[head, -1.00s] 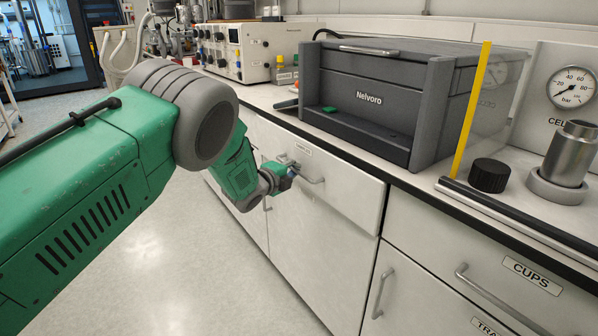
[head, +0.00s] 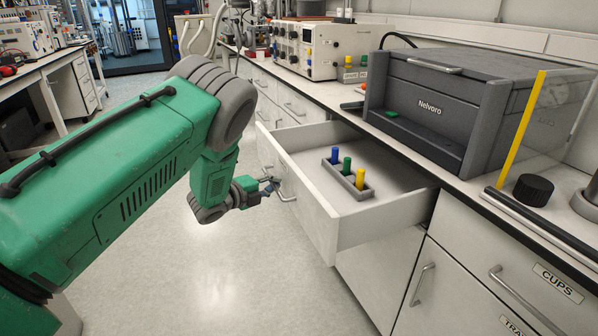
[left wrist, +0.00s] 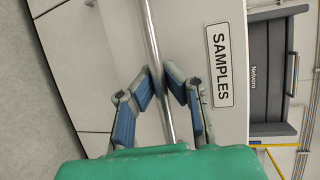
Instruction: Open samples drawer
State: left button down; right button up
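The samples drawer (head: 300,183) is pulled well out of the bench, with its white inside showing in the head view. A label reading SAMPLES (left wrist: 220,65) is on its front in the left wrist view. Its metal bar handle (left wrist: 150,28) also shows in the head view (head: 288,199). My left gripper (head: 271,186) is at the drawer front. In the left wrist view its blue-padded fingers (left wrist: 159,78) lie on both sides of the bar, their tips closed onto it. My right gripper is in neither view.
A small grey rack (head: 348,181) with blue, green and yellow vials stands in the drawer. The grey Nelvoro box (head: 440,105) is on the counter above. A closed CUPS drawer (head: 530,285) is at right. The floor (head: 225,270) before the drawer is clear.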

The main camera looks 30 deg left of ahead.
pick_arm(q)
jog(key=s+a+p, duration=0.2)
jog(key=s+a, duration=0.4)
jog(key=s, duration=0.2)
jog(key=shift+s+a+f, duration=0.15)
jog(key=shift+s+a, duration=0.05)
jog(key=shift+a, duration=0.05)
jog(key=c, duration=1.6)
grip_release()
jog(key=shift+w, duration=0.1)
jog(key=shift+a, duration=0.1)
jog(key=v, duration=1.2)
jog(key=shift+f, duration=0.25)
